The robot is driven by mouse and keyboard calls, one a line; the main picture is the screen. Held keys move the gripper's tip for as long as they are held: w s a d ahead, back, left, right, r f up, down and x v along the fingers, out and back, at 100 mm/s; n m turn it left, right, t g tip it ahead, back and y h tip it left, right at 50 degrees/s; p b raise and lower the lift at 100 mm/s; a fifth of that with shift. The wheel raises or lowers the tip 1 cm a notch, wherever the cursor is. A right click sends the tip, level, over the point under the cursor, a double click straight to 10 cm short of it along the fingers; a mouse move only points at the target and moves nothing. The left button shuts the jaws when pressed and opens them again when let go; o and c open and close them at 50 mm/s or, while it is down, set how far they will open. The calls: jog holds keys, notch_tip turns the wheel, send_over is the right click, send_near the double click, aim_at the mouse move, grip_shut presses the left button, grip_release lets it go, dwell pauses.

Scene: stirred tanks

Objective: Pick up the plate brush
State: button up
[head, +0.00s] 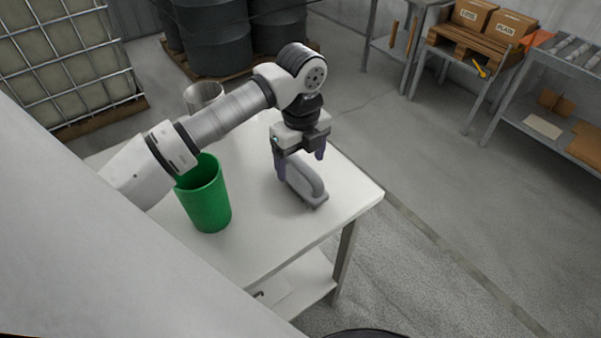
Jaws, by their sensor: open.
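The plate brush (307,187) is a grey brush with a looped handle. It lies on the white table (266,246) near the table's right corner. My gripper (300,165) points down over the brush's far end, with its dark purple fingers spread. One finger is at the left side of the brush and the other is to the right, higher in the picture. I cannot tell whether either finger touches the handle. The gripper hides part of the brush's far end.
A green bin (208,200) stands on the table left of the brush, partly behind my arm. A clear container (203,95) stands farther back. The table's right edge is close to the brush. Open floor (440,190) lies beyond it.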

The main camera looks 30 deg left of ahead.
notch_tip(320, 180, down, 4)
jog(key=shift+w+a+f+p, duration=0.1)
jog(key=shift+p, duration=0.5)
jog(key=shift+c, duration=0.5)
jog(key=c, duration=1)
jog(key=shift+c, duration=0.2)
notch_tip(320, 180, up, 10)
jog(key=b, duration=0.2)
jog(key=shift+b, duration=0.35)
jog(key=o, duration=0.4)
jog(key=shift+c, duration=1.2)
